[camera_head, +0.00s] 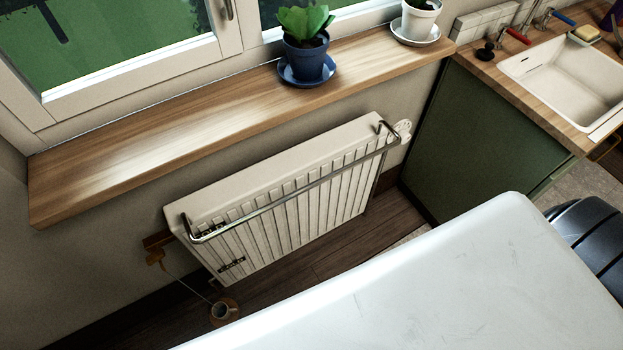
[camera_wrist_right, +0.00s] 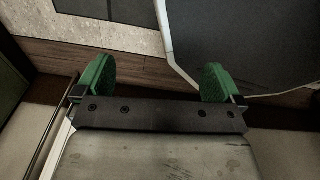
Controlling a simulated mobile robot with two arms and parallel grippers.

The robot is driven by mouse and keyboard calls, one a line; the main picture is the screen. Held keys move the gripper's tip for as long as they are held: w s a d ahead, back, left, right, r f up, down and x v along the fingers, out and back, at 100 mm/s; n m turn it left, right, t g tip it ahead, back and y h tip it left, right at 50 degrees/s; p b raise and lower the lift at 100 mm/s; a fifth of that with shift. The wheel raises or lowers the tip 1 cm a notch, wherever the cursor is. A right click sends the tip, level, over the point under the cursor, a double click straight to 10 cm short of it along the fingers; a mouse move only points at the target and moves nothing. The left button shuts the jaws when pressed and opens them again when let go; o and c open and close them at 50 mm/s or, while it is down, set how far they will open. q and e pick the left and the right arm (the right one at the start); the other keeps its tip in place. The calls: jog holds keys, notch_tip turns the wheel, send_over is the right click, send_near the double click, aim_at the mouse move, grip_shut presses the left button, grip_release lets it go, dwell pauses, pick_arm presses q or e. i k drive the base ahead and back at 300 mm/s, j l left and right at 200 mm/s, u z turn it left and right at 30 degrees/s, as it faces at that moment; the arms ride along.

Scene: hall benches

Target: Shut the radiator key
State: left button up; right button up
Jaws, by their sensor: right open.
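A small brass-brown key-like piece (camera_head: 155,257) sits at the left end of the white radiator (camera_head: 270,225), below the window sill. A thin pale line runs from it down to a small cup (camera_head: 222,310) on a brown saucer on the floor; I cannot tell whether it is water or a cord. The key's exact turn is too small to read. My right gripper (camera_wrist_right: 157,84) shows in the right wrist view, its two green pads wide apart with nothing between them. Neither gripper shows in the head view, and the key cannot be made out in the wrist view.
A metal rail (camera_head: 300,190) runs along the radiator's front, and a white valve knob (camera_head: 403,129) is at its right end. The wooden sill (camera_head: 180,120) juts out above and bears potted plants. A green cabinet (camera_head: 475,140) with a sink stands at right.

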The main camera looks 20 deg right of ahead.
aim_at(156, 256)
jog(key=z, duration=0.7)
jog(key=u, duration=0.45)
jog(key=j+u, duration=0.15)
jog(key=u, duration=0.8)
